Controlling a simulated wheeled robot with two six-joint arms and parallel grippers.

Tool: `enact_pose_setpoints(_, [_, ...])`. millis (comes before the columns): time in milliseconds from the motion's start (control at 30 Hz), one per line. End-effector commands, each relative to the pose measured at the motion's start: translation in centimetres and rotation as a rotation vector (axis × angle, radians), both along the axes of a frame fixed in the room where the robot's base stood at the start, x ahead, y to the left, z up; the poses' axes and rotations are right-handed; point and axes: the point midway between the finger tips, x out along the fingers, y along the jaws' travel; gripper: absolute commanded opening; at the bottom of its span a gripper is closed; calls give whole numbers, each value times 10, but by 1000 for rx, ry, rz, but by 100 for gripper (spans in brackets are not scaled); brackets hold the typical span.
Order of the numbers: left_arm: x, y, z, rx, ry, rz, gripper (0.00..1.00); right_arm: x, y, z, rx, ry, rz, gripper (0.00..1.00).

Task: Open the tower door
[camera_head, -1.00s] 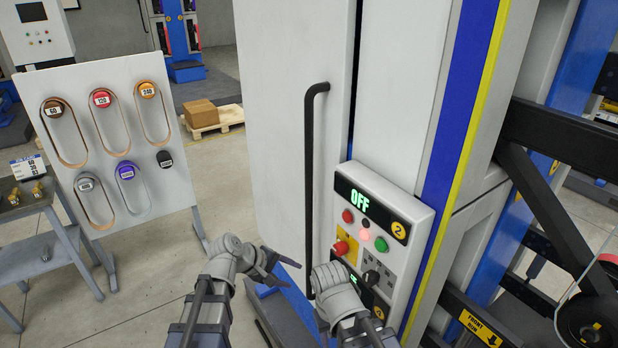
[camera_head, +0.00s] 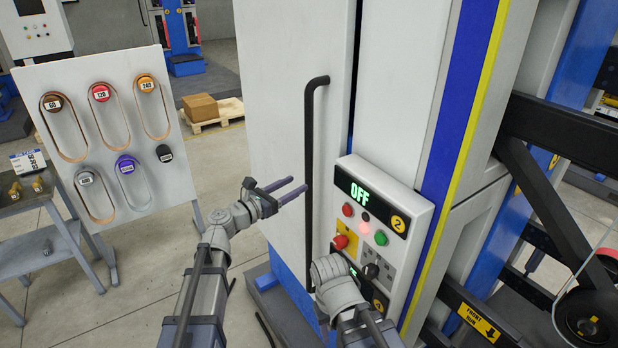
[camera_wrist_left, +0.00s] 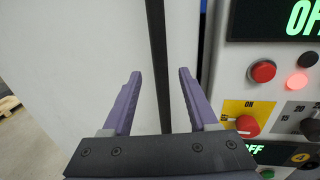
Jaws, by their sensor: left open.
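The tower door (camera_head: 275,100) is a tall pale panel, and it looks shut. Its long black vertical handle (camera_head: 309,150) runs down near its right edge. The handle also shows in the left wrist view (camera_wrist_left: 158,60), where it passes between the two purple fingers. My left gripper (camera_head: 298,188) is open, with its fingertips close to the handle on its left side. In the left wrist view the gripper (camera_wrist_left: 158,78) is empty; I cannot tell whether the fingers reach around the bar.
A control panel (camera_head: 412,213) with a green OFF display, buttons and knobs sits right of the handle. A board with several belts (camera_head: 142,90) stands at the left, beside a grey table (camera_head: 22,203). Floor between the board and tower is clear.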

Motion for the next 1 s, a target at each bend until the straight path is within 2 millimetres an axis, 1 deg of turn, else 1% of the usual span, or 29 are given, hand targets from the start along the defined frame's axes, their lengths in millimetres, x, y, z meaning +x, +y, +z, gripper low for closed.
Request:
enact_pose_setpoints(33, [8,-7,0,1,-1,-3,59,0,0,0,0,0,0,50])
enact_pose_setpoints(100, [17,-15,0,1,0,-3,59,0,0,0,0,0,0,50])
enact_pose_setpoints(333, [38,-37,0,3,-1,-3,59,0,0,0,0,0,0,50])
enact_pose_setpoints(500, [45,-46,0,3,-1,-2,59,0,0,0,0,0,0,50])
enact_pose_setpoints(800, [46,-47,0,3,-1,-1,59,0,0,0,0,0,0,50])
enact_pose_setpoints(833, [46,-47,0,3,-1,-1,58,0,0,0,0,0,0,50])
enact_pose_setpoints(1000, [46,-47,0,3,-1,-2,39,0,0,0,0,0,0,50])
